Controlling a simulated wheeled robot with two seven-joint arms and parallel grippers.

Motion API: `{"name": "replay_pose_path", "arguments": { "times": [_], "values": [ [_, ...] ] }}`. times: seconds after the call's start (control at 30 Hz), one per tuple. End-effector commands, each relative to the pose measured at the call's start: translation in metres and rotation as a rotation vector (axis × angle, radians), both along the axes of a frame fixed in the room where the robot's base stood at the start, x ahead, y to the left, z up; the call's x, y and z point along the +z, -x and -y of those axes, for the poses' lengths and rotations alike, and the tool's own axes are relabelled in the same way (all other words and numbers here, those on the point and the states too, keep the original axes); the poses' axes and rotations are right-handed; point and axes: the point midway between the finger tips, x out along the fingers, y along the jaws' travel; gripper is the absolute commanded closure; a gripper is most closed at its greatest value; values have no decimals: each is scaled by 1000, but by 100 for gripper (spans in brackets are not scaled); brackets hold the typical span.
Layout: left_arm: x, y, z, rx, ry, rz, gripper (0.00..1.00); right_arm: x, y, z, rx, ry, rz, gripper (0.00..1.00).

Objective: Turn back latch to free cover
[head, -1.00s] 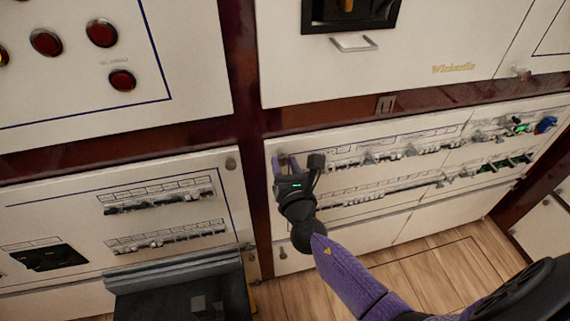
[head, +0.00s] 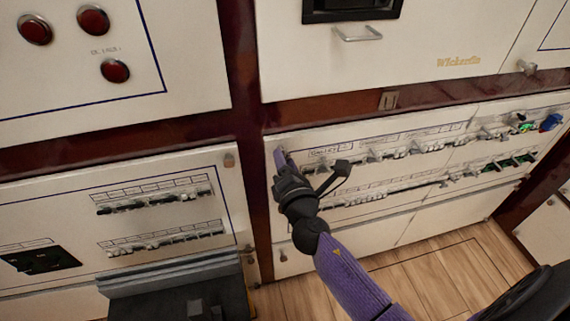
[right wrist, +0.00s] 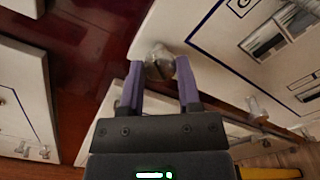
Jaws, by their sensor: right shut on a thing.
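My right gripper (head: 281,158) is at the upper left corner of the white breaker-row cover (head: 290,215), low on the right. In the right wrist view its two purple fingers (right wrist: 158,85) are closed on the sides of a small metallic latch (right wrist: 158,62). The latch sits at the cover's edge beside the dark red frame. In the head view the latch is hidden by the gripper. The cover lies flat in its frame. My left gripper is not in view.
Rows of breaker switches (head: 395,150) run along the cover, close to my right gripper. Similar latches show on the left panel (head: 229,160) and on the upper panel (head: 526,67). A pull handle (head: 358,35) juts out above. Wooden floor (head: 420,280) lies below.

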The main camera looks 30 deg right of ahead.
Motion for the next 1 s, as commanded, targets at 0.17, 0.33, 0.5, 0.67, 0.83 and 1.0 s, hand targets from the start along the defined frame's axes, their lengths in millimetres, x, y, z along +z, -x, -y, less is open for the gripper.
{"name": "replay_pose_path", "arguments": {
  "times": [0.17,0.33,0.5,0.67,0.83,1.0],
  "values": [
    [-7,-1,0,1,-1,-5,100,-2,0,0,-1,-160,41,100],
    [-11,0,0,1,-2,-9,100,-2,0,0,0,-317,81,100],
    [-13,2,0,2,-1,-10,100,-1,0,0,0,-471,121,100],
    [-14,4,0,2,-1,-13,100,-1,0,0,-1,-603,154,100],
    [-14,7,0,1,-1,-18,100,-1,0,0,-1,-719,185,100],
    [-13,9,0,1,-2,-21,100,-1,0,0,-1,-805,207,100]
  ]
}}
